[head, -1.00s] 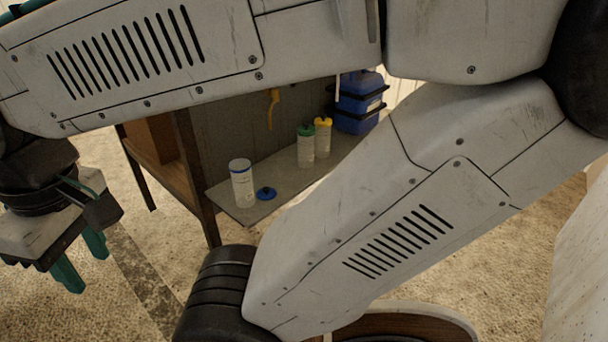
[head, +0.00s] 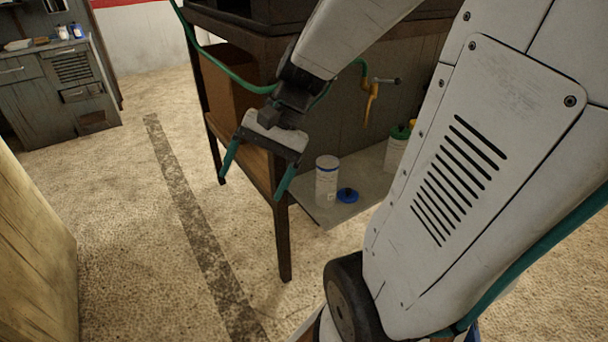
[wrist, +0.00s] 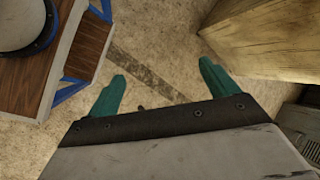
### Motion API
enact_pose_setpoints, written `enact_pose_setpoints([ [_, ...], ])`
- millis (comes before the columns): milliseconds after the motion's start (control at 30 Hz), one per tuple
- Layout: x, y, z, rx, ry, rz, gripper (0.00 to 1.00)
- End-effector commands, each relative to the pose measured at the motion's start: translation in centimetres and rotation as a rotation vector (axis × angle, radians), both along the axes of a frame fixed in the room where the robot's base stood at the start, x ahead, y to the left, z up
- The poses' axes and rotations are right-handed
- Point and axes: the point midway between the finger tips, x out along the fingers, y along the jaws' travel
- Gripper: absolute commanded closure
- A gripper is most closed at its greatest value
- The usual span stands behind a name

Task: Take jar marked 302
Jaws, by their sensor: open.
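In the head view my gripper (head: 256,175) is open and empty, its teal fingers spread and pointing down, in front of and left of the low shelf. In the wrist view my gripper (wrist: 162,90) has floor between its fingers. A white jar (head: 326,181) stands upright on the shelf with a blue lid (head: 347,195) lying beside it. A green-lidded jar (head: 397,148) stands further right, partly hidden by my arm. I cannot read a number on either jar, so I cannot tell which is 302.
The grey shelf (head: 355,210) sits low under a dark wooden bench, whose front leg (head: 283,240) rises near my gripper. A workbench (head: 58,90) stands far left, a wooden block (head: 35,250) at the near left. Floor between is clear.

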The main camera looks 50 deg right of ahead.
Motion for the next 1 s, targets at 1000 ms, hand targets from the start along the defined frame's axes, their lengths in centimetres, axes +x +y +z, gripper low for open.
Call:
enact_pose_setpoints([
  [1000,5.5,-33.3,-18.4,1.000,0.101,-1.717,0.14],
])
